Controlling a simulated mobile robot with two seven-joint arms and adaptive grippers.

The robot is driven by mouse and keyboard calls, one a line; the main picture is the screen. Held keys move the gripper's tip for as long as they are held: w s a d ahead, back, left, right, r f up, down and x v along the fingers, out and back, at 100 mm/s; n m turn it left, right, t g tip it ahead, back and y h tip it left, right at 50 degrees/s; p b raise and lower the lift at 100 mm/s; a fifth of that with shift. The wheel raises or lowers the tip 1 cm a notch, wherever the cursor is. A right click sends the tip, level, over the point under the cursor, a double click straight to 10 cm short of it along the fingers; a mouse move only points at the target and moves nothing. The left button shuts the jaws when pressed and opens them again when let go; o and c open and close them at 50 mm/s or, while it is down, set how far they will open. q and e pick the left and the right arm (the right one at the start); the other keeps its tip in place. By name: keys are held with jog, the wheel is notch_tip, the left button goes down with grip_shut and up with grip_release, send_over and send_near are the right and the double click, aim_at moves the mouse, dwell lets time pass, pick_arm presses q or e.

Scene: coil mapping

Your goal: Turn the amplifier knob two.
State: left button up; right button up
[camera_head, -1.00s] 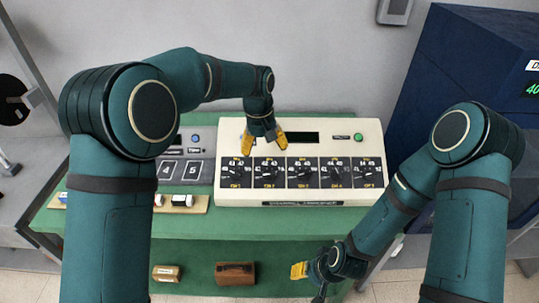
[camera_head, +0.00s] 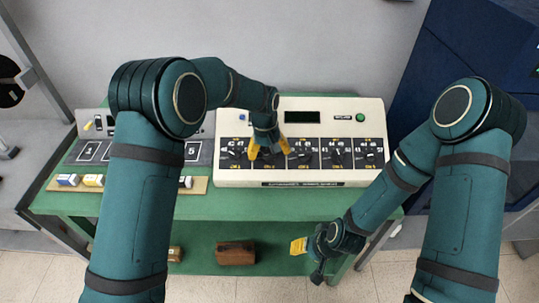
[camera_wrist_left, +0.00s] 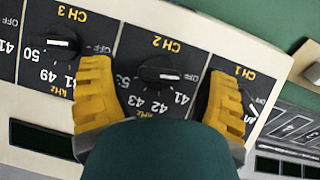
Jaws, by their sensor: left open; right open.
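The cream amplifier box (camera_head: 355,105) stands on the green table, with a row of black dial panels on its sloping front. Knob two, a black round knob (camera_wrist_left: 160,75) under the CH 2 label, sits between the two yellow fingers of my left gripper (camera_wrist_left: 160,100) in the left wrist view. The fingers are open, one on each side with a gap to the knob. In the head view my left gripper (camera_head: 268,152) is over the CH 2 panel and hides knob two. My right gripper (camera_head: 298,246) is open and empty, low in front of the table.
The CH 1 (camera_head: 235,153) and CH 3 (camera_head: 304,157) knobs flank the CH 2 panel closely. A grey numbered panel (camera_head: 105,151) and small blocks on a wooden strip (camera_head: 197,185) lie to the left. A brown box (camera_head: 236,252) is on the lower shelf.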

pick_arm(q)
jog(key=shift+f, duration=0.6)
jog(key=c, duration=1.2)
jog(key=shift+m, duration=0.3)
jog(key=m+y, duration=0.2)
jog(key=shift+m, duration=0.4)
jog(key=shift+m+y, duration=0.9)
jog(key=shift+m, duration=0.8)
jog(key=shift+t, duration=0.3)
